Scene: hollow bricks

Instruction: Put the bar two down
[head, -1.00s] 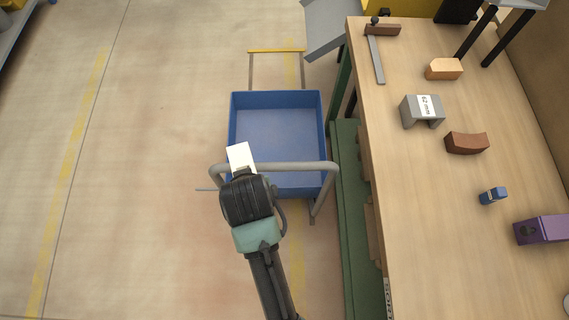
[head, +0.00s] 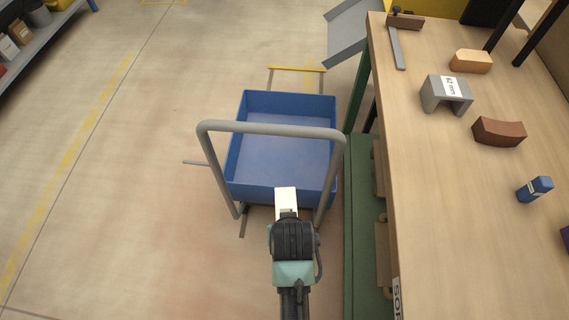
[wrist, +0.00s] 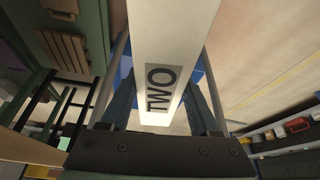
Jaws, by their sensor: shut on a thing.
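The bar two is a white bar with a dark label reading TWO; it fills the middle of the wrist view (wrist: 172,40). It also shows in the head view (head: 286,199) as a pale block ahead of my wrist. My gripper (wrist: 165,118) is shut on the bar, with a finger on each side of it. In the head view my gripper is at the near end of the blue cart, in front of its handle side. The fingertips are hidden there.
The blue cart (head: 240,150) has an empty tray and a tall grey handle (head: 270,130). The workbench (head: 420,200) at right bears a grey channel block (head: 432,101), a brown curved block (head: 498,131), an orange block (head: 471,61) and a small blue item (head: 535,189). Open floor lies left.

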